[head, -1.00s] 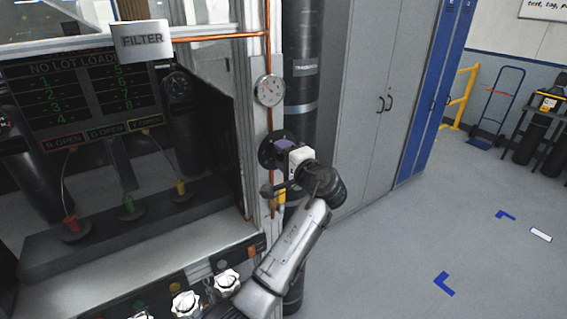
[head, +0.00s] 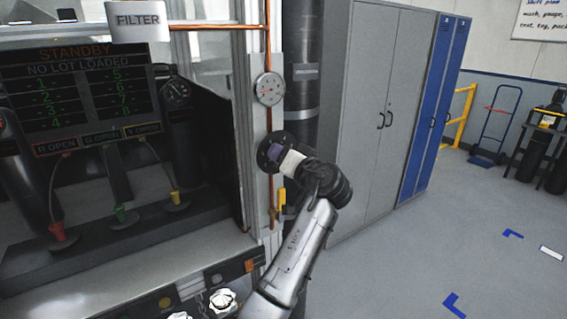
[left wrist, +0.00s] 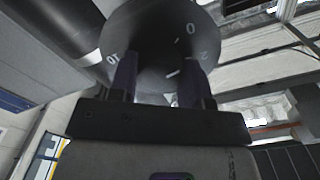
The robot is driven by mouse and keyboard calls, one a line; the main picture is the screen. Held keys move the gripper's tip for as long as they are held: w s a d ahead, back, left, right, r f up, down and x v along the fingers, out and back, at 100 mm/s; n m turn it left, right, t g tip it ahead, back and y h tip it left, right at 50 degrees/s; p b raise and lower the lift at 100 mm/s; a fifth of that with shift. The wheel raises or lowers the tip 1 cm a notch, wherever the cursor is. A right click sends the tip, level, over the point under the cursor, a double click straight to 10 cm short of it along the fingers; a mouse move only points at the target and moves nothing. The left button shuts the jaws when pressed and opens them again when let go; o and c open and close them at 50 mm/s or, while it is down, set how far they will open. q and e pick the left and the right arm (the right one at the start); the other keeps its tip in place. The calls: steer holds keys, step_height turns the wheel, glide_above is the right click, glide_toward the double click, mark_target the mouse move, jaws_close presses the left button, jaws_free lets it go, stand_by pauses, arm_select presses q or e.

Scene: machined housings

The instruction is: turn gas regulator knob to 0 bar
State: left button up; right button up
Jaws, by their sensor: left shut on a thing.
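The regulator's dark round dial (head: 266,152) is on the upright panel beside the copper pipe. In the left wrist view the dial (left wrist: 155,22) shows white numbers 0, 2 and 10. My left gripper (head: 274,152) reaches it from the right and is shut on the knob. In the left wrist view its two dark purple fingers (left wrist: 158,82) stand on either side of the knob's middle, against the dial. A short white mark shows between the fingers. The knob's grip is dark and mostly hidden. My right gripper is not in view.
A round pressure gauge (head: 269,89) sits above the dial. A yellow handle (head: 281,198) hangs below it on the copper pipe (head: 268,60). A dark cylinder (head: 304,100) stands close behind. Grey lockers (head: 365,110) are to the right, with open floor in front.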

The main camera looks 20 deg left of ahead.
arm_select(q)
steer(key=n+b, duration=0.1)
steer(key=n, duration=0.3)
steer(key=shift+b, duration=0.35)
steer(key=shift+n, duration=0.4)
steer(key=o, duration=0.9)
steer(key=shift+o, duration=0.2)
steer(key=v, duration=1.4)
steer(key=shift+a, duration=0.1)
